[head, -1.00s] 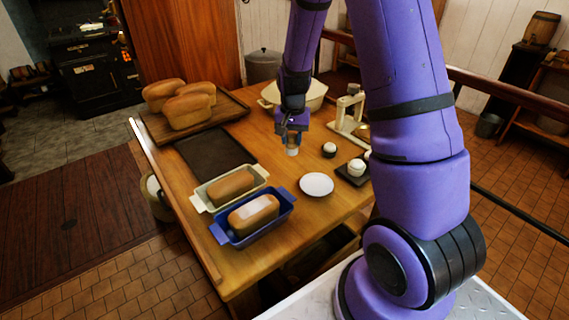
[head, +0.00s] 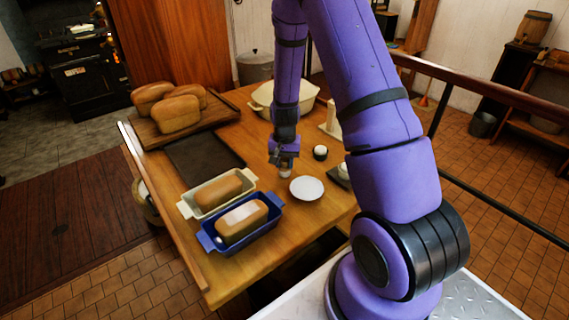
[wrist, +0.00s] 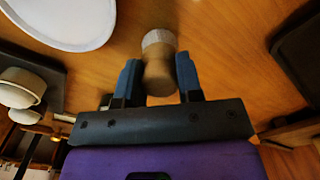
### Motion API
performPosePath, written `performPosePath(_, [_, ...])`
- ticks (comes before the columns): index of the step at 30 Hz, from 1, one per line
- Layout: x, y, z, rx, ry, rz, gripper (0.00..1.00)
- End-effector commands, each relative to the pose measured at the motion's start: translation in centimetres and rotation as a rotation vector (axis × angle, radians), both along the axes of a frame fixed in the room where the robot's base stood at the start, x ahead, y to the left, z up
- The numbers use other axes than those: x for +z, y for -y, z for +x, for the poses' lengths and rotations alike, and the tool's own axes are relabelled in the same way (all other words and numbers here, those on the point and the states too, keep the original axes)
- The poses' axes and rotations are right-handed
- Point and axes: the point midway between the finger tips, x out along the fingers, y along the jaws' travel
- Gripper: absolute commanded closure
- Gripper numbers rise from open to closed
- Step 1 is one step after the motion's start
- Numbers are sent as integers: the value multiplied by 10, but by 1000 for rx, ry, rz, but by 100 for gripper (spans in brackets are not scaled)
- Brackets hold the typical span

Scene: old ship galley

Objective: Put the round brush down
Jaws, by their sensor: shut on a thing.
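My gripper (wrist: 158,72) is shut on the round brush, with one dark blue finger on each side of its waist. In the wrist view the brush (wrist: 159,66) has a tan wooden handle and a pale bristle end pointing away from my palm. In the head view my gripper (head: 284,160) points down over the table, and the small pale end of the brush (head: 285,174) shows beneath it, just up and left of a white plate. The brush is low over the wood; I cannot tell whether it touches the table.
The white plate (head: 307,189) lies close by. A blue loaf tin (head: 210,243) and a cream loaf tin (head: 186,208) stand to the left, a dark mat (head: 200,158) behind them. Bare wood (head: 258,172) lies left of the brush.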

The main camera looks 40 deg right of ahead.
Motion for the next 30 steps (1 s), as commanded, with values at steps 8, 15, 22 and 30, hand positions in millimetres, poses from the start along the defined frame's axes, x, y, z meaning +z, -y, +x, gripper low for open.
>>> performPosePath(8, [-7,0,0,0,1,0,89])
performPosePath(15, [-10,0,0,0,1,0,55])
performPosePath(22, [-10,0,0,0,1,0,41])
performPosePath(30, [1,0,1,0,3,-1,41])
